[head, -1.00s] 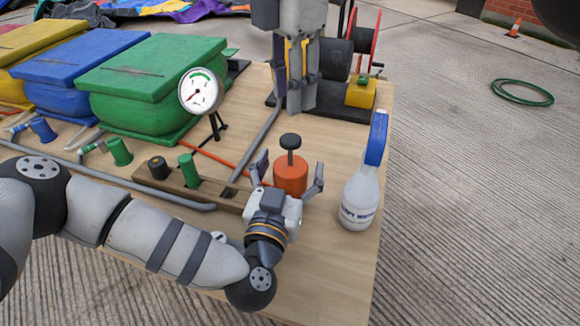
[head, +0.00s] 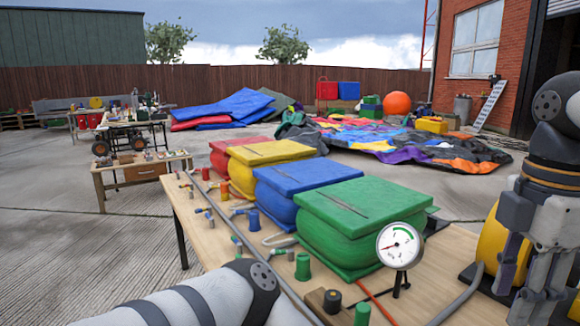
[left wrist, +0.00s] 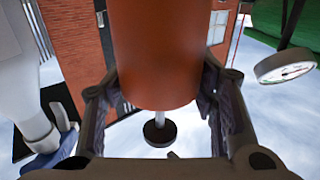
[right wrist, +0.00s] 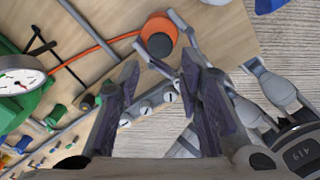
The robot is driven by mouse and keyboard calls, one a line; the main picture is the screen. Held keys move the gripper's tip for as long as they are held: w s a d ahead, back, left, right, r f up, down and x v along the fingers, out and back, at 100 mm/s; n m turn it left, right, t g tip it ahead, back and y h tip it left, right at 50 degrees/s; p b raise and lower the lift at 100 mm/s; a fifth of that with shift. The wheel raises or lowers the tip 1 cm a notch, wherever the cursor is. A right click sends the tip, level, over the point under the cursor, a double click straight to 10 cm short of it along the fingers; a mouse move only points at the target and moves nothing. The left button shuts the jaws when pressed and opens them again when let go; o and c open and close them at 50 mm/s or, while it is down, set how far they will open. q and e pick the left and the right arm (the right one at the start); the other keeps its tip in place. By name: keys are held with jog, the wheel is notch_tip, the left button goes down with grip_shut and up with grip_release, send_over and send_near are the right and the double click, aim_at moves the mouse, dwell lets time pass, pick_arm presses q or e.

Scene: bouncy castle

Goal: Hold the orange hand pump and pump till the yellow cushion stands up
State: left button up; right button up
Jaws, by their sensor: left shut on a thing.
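The orange hand pump (left wrist: 155,50) fills the upper middle of the left wrist view, its black plunger knob (left wrist: 160,133) out on its rod. My left gripper (left wrist: 160,105) is shut on its body, a finger on each side. The pump also shows in the right wrist view (right wrist: 172,28); the head view leaves it out. The yellow cushion (head: 272,151) lies low between the red and blue cushions, its lid flat. My right gripper hangs at the right of the head view (head: 520,290). It is open and empty in the right wrist view (right wrist: 162,75), above and apart from the pump.
The round gauge (head: 400,246) stands before the green cushion (head: 355,215), its needle in the left part of the dial. Green (head: 303,266) and blue valves line the table's near side. An orange hose (right wrist: 100,48) runs to the pump.

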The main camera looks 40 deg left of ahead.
jog(key=shift+c, duration=0.3)
grip_shut()
notch_tip(320, 180, up, 8)
jog(key=s+d+m+t+y, duration=0.1)
jog(key=d+m+y, duration=0.1)
jog(key=m, duration=0.8)
jog(key=shift+s+f+m+y, duration=0.25)
jog(key=shift+s+m+y, duration=0.1)
jog(key=shift+y, duration=0.25)
